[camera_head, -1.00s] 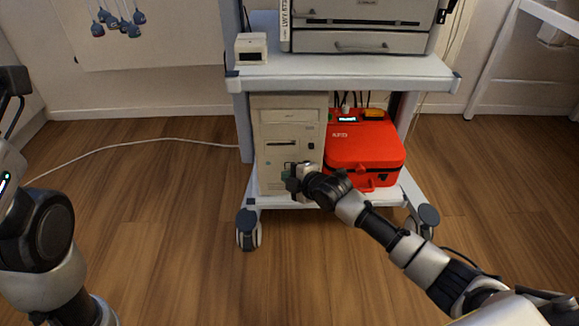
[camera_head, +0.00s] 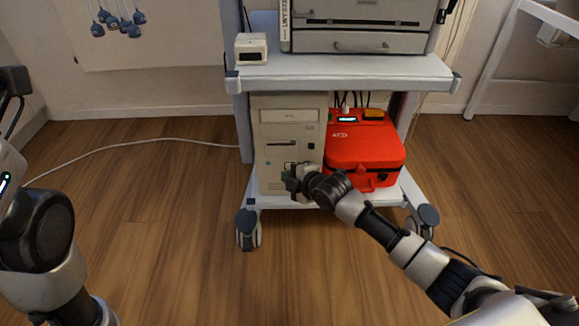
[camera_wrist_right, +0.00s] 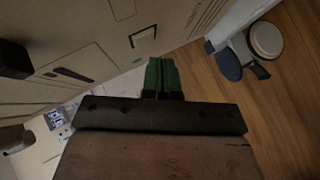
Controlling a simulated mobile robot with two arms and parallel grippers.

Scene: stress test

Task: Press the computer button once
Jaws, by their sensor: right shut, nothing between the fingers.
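The computer (camera_head: 289,126) is a beige tower standing upright on the cart's lower shelf, with drive slots on its front. Its front also fills the upper left of the right wrist view (camera_wrist_right: 95,35). A square, button-like plate (camera_wrist_right: 142,37) shows on that front in the wrist view. My right gripper (camera_head: 290,179) is in front of the tower's lower front and hides part of it. In the wrist view its green fingertips (camera_wrist_right: 162,76) are together and empty, just below the square plate. I cannot tell whether they touch the computer. My left gripper is out of view.
A red case (camera_head: 364,150) stands right beside the tower. The cart's upper shelf (camera_head: 340,68) holds a small white box (camera_head: 250,48) and a grey device (camera_head: 365,25). A caster (camera_head: 248,229) and a white cable (camera_head: 150,141) are low on the left. The wooden floor in front is clear.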

